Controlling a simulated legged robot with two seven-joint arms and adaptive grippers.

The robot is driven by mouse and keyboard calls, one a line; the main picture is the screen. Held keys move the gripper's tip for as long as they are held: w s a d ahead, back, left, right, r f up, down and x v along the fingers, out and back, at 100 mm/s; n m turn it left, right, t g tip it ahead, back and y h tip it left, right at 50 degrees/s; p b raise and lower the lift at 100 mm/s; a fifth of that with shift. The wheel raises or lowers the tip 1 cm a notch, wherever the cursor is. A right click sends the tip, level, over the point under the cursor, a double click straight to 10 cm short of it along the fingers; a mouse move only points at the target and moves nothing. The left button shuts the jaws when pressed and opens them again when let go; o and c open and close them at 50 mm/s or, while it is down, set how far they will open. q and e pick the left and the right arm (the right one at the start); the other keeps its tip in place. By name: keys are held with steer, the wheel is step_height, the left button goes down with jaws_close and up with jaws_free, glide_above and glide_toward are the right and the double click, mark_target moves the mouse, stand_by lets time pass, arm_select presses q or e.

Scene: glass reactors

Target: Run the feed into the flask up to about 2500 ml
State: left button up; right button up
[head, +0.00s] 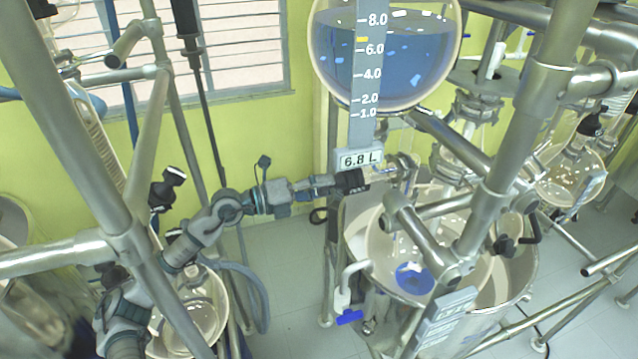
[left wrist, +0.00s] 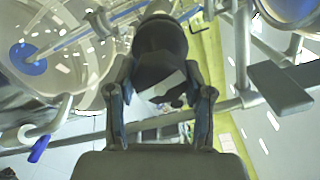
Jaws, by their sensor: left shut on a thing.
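The feed vessel (head: 385,62) is a round glass bulb of blue liquid at the top, with a scale strip and a plate (head: 361,159) reading 6.8 L. Below it, the glass flask (head: 385,245) has a small blue pool (head: 413,278) at its bottom. The pool also shows in the left wrist view (left wrist: 30,60), with a thin pale blue line slanting up from it; I cannot tell whether it is a stream. My left gripper (head: 335,184) is shut on a black valve knob (head: 352,180) under the feed vessel. The knob also fills the wrist view's middle (left wrist: 160,50). My right gripper is not visible.
Steel frame tubes (head: 500,190) cross in front of the flask. A tilted display plate (head: 445,318) at the front is unreadable from here. A blue-handled drain valve (head: 349,317) hangs at the flask's lower left. Other glassware (head: 570,175) stands at right. Floor (head: 285,265) shows between the rigs.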

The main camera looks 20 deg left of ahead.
arm_select(q)
steer(key=shift+a+r, duration=0.1)
steer(key=shift+r, duration=0.05)
steer(key=o, duration=1)
steer(key=shift+w, duration=0.1)
steer(key=shift+o, duration=0.8)
steer(key=shift+w+f, duration=0.2)
steer(key=shift+w, duration=0.1)
steer(key=shift+s, duration=0.25)
steer(key=v, duration=1.1)
steer(key=shift+a, duration=0.3)
steer(key=shift+d+f, duration=0.1)
steer(key=shift+d, duration=0.05)
